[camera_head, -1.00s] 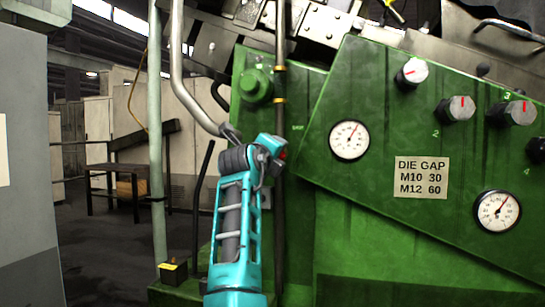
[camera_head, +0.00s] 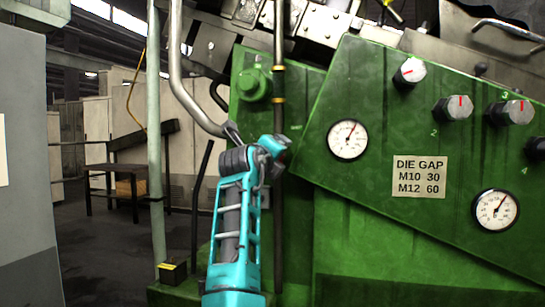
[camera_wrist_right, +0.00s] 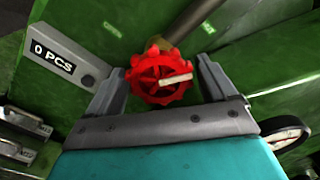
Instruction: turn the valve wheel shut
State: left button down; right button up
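The red valve wheel (camera_wrist_right: 150,88) shows in the right wrist view, with a pale bar across its face and a stem behind it. My right gripper (camera_wrist_right: 158,82) has its two grey fingers spread, one on each side of the wheel. I cannot tell whether either finger touches the rim. In the head view a teal arm of mine rises from the bottom centre to a dark wrist joint in front of the green machine. No gripper fingers and no clear valve wheel show there. My left gripper is in neither view.
The green machine panel (camera_head: 340,220) carries knobs, two dial gauges (camera_head: 347,140) and a DIE GAP plate (camera_head: 420,176). A vertical pipe (camera_head: 279,90) stands close behind my arm. A "0 PCS" display (camera_wrist_right: 55,55) is left of the wheel. Floor is open at left.

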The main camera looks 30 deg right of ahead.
jog(key=shift+a+r, duration=0.1)
jog(key=shift+a, duration=0.05)
jog(key=shift+s+a, duration=0.1)
jog(key=shift+a, duration=0.1)
jog(key=v, duration=1.2)
jog(key=shift+s, duration=0.25)
